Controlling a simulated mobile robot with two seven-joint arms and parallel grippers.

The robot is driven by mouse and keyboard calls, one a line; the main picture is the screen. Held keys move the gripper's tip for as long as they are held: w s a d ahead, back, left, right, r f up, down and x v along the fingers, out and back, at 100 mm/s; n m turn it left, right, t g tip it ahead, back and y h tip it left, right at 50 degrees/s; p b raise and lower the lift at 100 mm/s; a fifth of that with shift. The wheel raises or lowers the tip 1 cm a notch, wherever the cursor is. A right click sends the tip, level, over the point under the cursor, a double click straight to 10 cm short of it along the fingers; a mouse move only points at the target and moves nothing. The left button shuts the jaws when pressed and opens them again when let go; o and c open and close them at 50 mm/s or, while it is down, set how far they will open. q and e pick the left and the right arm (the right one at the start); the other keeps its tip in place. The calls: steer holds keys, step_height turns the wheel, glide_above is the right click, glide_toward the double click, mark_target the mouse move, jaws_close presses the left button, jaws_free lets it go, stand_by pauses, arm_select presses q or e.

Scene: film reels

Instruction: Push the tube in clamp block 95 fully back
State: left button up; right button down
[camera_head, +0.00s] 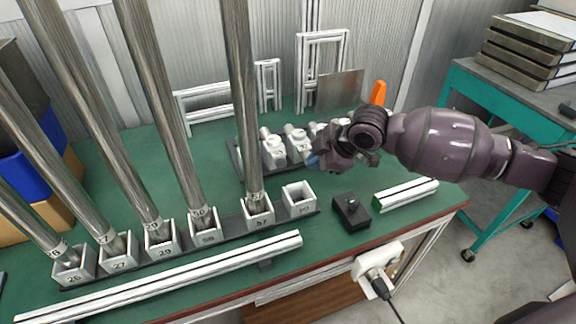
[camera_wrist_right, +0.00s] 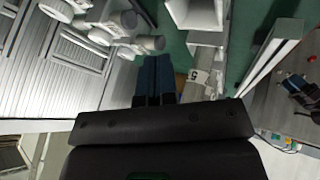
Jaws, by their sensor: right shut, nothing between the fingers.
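A row of white clamp blocks (camera_head: 272,150) with short pale tubes stands on a dark base at the back of the green bench. Their numbers are too small to read, so I cannot tell which is block 95. The right end of the row is partly hidden by my right gripper. Clamp blocks and tubes (camera_wrist_right: 118,22) also show at the upper left in the right wrist view. My right gripper (camera_head: 316,161) is shut and empty, just in front of the row. Its blue fingers lie together (camera_wrist_right: 153,80) in the wrist view, apart from the white tube ends. My left gripper is not in view.
Tall metal tubes (camera_head: 243,100) stand in numbered white sockets along the front left; the rightmost socket (camera_head: 299,197) is empty. A black box (camera_head: 350,211) and a white rail (camera_head: 408,194) lie at the front right. White frames (camera_head: 322,62) stand behind.

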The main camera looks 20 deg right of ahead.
steer(key=shift+n, duration=0.5)
steer(key=b+x, duration=0.2)
steer(key=x, duration=0.8)
steer(key=shift+a+f+b, duration=0.1)
steer(key=shift+f+b, duration=0.25)
steer(key=shift+f, duration=0.05)
steer(key=w, duration=0.2)
steer(key=shift+w+r+b, duration=0.15)
steer(key=shift+w+b, duration=0.15)
steer(key=shift+w+r, duration=0.1)
steer(key=shift+w, duration=0.45)
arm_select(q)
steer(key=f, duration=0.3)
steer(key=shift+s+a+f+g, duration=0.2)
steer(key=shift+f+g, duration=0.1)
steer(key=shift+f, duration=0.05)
arm_select(e)
steer(key=shift+w+r, duration=0.15)
steer(key=shift+w, duration=0.05)
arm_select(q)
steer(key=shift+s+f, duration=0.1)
arm_select(e)
steer(key=shift+w, duration=0.1)
